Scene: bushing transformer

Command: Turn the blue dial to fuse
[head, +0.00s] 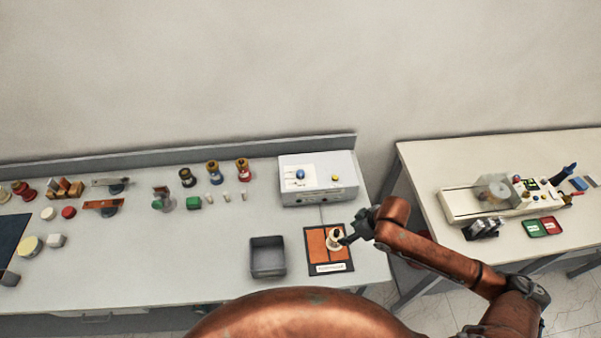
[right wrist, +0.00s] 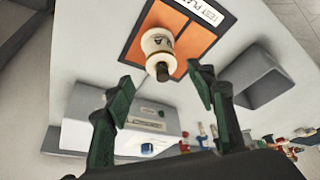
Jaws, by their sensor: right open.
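The blue dial (head: 300,174) sits on the top of a white-grey box (head: 335,163) at the back of the left table. It also shows in the right wrist view (right wrist: 147,148), where I cannot read the markings around it. My right gripper (head: 346,239) is open, beside a white bushing with a dark tip (head: 334,241), in front of the box and well apart from the dial. In the right wrist view the bushing (right wrist: 157,42) stands just beyond the spread fingers (right wrist: 161,82), and nothing is between them. My left gripper is out of view.
The bushing is on an orange test plate (head: 315,239). A grey bin (head: 268,270) is left of it. Several coloured bushings (head: 214,172) and small parts stand farther left. A second table at right holds a machine (head: 470,206). Bare tabletop lies between plate and box.

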